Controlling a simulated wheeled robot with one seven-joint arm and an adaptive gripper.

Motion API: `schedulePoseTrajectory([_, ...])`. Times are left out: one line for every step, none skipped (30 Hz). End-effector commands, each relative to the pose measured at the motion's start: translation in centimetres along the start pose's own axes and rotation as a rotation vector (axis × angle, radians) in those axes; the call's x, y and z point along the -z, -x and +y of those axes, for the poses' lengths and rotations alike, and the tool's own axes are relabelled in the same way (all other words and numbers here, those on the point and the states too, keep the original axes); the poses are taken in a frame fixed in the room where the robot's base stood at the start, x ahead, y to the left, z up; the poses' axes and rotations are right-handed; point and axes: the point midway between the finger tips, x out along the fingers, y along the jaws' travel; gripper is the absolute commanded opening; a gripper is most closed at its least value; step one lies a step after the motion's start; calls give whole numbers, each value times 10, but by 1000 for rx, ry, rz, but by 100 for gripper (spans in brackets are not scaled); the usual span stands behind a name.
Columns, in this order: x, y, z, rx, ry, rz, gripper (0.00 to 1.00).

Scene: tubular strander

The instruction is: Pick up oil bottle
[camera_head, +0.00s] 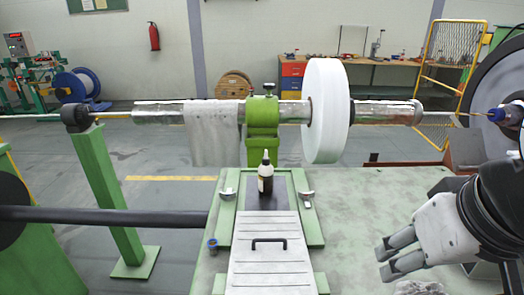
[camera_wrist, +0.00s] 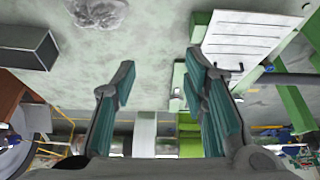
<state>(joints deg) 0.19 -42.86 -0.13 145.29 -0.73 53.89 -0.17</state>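My gripper (camera_head: 381,261) is at the lower right in the head view, well to the right of the bottle and nearer to the camera. In the wrist view my gripper (camera_wrist: 162,72) has its two fingers spread apart with nothing between them. I cannot make out the bottle in the wrist view.
The white cover (camera_head: 270,265) has a black handle and sits between green rails. Metal clamps (camera_head: 306,198) flank the bottle. A white disc (camera_head: 327,110) and horizontal shaft (camera_head: 160,112) run behind it. The green tabletop (camera_head: 375,195) between bottle and gripper is mostly clear. Crumpled material (camera_wrist: 98,12) lies nearby.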

Motion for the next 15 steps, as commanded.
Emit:
schedulePoseTrajectory([0, 0, 0, 0, 0, 0, 40])
schedulePoseTrajectory([0, 0, 0, 0, 0, 0, 40])
schedulePoseTrajectory([0, 0, 0, 0, 0, 0, 40])
schedulePoseTrajectory([0, 0, 0, 0, 0, 0, 42])
schedulePoseTrajectory([0, 0, 0, 0, 0, 0, 49])
schedulePoseTrajectory([1, 0, 0, 2, 1, -1, 58])
schedulePoseTrajectory([3, 1, -1, 6, 4, -1, 60])
schedulePoseTrajectory([6, 1, -2, 11, 7, -2, 60])
schedulePoseTrajectory([12, 2, -3, 21, 13, -5, 60])
schedulePoseTrajectory([18, 2, -5, 31, 18, -7, 60])
schedulePoseTrajectory([25, 3, -7, 44, 25, -10, 60])
schedulePoseTrajectory([36, 3, -10, 63, 37, -15, 60])
schedulePoseTrajectory([46, 3, -12, 78, 46, -18, 60])
schedulePoseTrajectory([57, 3, -16, 94, 56, -21, 60])
schedulePoseTrajectory([72, 2, -20, 115, 71, -24, 60])
